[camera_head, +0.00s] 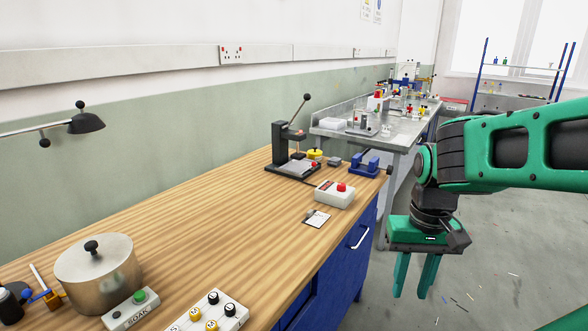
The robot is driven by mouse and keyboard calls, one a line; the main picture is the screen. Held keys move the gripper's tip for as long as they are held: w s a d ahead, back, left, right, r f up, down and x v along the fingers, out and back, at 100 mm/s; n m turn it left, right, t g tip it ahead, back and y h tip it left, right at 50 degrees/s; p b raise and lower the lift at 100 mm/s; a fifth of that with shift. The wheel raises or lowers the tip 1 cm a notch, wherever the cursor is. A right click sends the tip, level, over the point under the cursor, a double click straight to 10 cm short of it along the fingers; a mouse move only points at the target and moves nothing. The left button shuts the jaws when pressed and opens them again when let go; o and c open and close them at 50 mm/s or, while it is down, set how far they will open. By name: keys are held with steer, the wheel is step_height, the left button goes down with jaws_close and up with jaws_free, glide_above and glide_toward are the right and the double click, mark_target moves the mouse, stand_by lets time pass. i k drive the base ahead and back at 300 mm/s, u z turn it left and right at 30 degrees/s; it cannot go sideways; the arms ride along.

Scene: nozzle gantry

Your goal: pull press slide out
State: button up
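A small black lever press (285,143) stands at the far end of the wooden bench, its ball-topped handle raised. At its base is a flat grey plate (299,167), seemingly the press slide; how far out it sits is too small to tell. My gripper (412,291) hangs to the right of the bench, over the floor. Its two green fingers point down and are apart, with nothing visible between them. It is well clear of the press.
A white box with a red button (334,194), a blue vise (366,163) and a small card (316,217) lie near the press. A metal pot (98,273) and a knob panel (208,312) stand at the near end. The middle of the wooden bench (195,220) is clear.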

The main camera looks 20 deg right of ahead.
mark_target(300, 167)
steer(key=u, duration=1.7)
steer(key=k, duration=1.25)
steer(key=z, duration=1.8)
steer(key=i, duration=1.7)
steer(key=u, duration=0.05)
